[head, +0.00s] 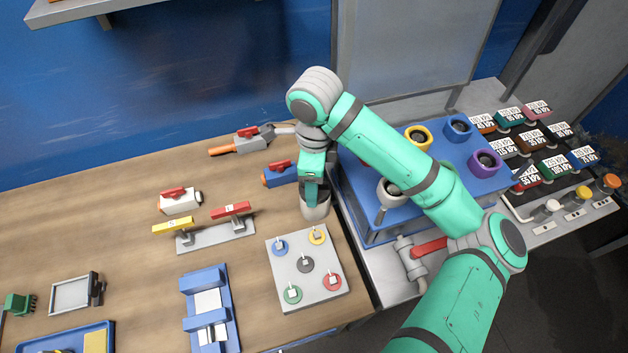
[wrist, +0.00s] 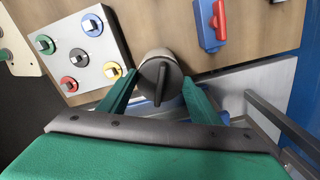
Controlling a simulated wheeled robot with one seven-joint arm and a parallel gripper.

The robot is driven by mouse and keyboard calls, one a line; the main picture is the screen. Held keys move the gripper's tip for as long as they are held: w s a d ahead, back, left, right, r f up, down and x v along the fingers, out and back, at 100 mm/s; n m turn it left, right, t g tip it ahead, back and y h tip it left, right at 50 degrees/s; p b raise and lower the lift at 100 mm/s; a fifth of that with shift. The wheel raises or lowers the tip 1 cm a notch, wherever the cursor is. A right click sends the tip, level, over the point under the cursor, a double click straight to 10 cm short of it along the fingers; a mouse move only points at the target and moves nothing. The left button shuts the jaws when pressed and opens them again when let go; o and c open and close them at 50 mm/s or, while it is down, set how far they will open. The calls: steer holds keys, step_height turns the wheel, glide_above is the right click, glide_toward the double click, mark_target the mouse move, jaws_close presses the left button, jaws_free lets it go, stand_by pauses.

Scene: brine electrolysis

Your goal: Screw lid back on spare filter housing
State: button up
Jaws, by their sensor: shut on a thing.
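The spare filter housing is a short light-grey cylinder (head: 316,211) standing upright on the wooden bench, near its right edge. Its dark grey round lid (wrist: 160,72) with a raised bar across it shows between my fingers in the wrist view. My gripper (head: 314,186) points down from above and is shut on the lid, with one green finger on each side. The lid sits at the top of the housing. My fingers hide much of the joint, so I cannot tell how tightly the lid is seated.
A grey plate with several coloured round knobs (head: 305,267) lies just in front of the housing. A blue block with a red handle (head: 281,174) lies behind it. A blue rack with coloured-rimmed ports (head: 486,186) stands close on the right.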

steer(key=o, duration=1.2)
steer(key=shift+r, duration=0.15)
steer(key=shift+r, duration=2.1)
